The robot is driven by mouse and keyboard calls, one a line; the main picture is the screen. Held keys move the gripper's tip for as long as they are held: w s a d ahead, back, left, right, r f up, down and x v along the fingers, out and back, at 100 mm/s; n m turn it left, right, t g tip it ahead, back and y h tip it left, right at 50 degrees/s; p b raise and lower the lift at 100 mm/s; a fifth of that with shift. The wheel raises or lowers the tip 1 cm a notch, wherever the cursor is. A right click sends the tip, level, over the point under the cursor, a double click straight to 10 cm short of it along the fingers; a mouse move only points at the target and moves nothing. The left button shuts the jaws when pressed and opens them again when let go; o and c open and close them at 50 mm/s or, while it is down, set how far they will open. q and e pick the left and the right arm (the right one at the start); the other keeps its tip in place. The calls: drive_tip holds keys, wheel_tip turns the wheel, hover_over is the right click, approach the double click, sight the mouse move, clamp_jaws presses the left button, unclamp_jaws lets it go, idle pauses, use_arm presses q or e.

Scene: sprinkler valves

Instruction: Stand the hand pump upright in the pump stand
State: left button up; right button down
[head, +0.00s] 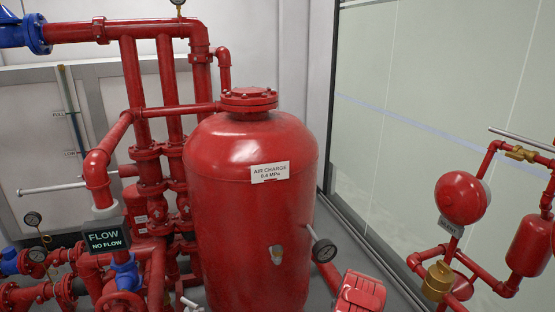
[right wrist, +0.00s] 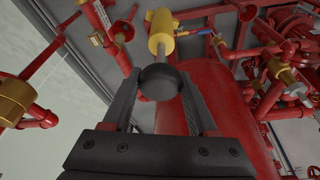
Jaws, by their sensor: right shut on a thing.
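In the right wrist view my right gripper (right wrist: 159,84) is shut on the black round end of what looks like the hand pump (right wrist: 161,32). The black end faces the camera and hides part of the neck. The head view shows neither gripper nor the pump. I cannot make out the pump stand in either view. My left gripper is not in view.
A large red tank (head: 250,215) stands in the middle of the head view, and also in the wrist view (right wrist: 190,95). Red pipework (head: 150,190) crowds its left. Red pipes with a brass valve (head: 437,281) stand at the right. A ribbed red part (head: 360,293) is at the bottom.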

drive_tip(key=shift+r+p, duration=1.35)
drive_tip(key=shift+r, duration=0.25)
drive_tip(key=shift+f, duration=0.2)
